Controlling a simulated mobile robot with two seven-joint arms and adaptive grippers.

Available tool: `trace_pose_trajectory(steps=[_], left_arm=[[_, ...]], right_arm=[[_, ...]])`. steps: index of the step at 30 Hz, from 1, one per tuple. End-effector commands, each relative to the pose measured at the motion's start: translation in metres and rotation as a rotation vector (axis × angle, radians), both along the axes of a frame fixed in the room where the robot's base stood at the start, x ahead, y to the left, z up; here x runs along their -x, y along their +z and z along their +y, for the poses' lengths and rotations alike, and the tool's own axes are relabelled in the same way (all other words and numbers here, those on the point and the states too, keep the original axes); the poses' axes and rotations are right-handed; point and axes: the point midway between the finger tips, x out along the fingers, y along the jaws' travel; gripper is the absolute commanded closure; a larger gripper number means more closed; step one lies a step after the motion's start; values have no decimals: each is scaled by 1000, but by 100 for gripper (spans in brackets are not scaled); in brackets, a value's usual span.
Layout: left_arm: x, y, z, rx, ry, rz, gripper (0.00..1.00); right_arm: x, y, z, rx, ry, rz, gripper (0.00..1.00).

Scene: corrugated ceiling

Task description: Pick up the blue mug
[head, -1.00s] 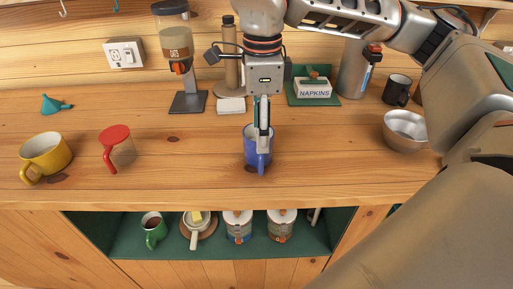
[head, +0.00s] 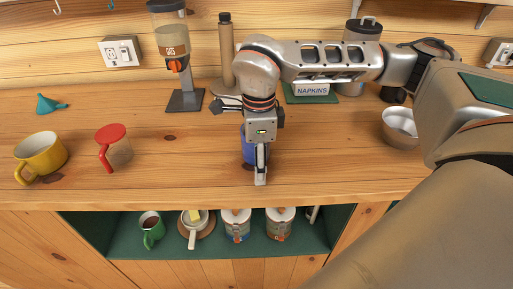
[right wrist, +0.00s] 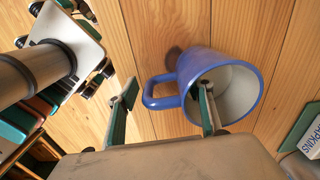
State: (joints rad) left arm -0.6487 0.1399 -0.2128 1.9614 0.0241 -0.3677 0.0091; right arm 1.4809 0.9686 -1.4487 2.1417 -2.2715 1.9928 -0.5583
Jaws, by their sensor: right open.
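The blue mug (head: 246,150) stands on the wooden counter, mostly hidden behind my right gripper (head: 260,180) in the head view. In the right wrist view the mug (right wrist: 243,112) shows its pale inside, with its handle pointing left. There my right gripper (right wrist: 167,92) is open. The handle lies between its two fingers, and the right finger overlaps the mug's opening. I cannot tell whether either finger touches the mug. My left gripper is not in view.
A dispenser (head: 173,50) and a napkin box (head: 312,92) are behind. A shelf below holds a green mug (head: 152,230) and canisters.

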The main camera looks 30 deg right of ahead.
Motion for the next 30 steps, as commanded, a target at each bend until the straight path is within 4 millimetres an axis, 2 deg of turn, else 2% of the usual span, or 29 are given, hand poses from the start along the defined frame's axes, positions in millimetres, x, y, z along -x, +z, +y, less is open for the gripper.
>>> trace_pose_trajectory(steps=[6,8,12,13,23,30], left_arm=[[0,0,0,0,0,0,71],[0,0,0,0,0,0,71],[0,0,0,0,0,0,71],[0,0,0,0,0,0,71],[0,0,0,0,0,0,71],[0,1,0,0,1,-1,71]], right_arm=[[0,-1,0,0,0,0,49],[0,-1,0,0,0,0,62],[0,-1,0,0,1,0,98],[0,-1,0,0,1,0,100],[0,0,0,0,1,0,100],[-1,8,0,-1,1,-3,100]])
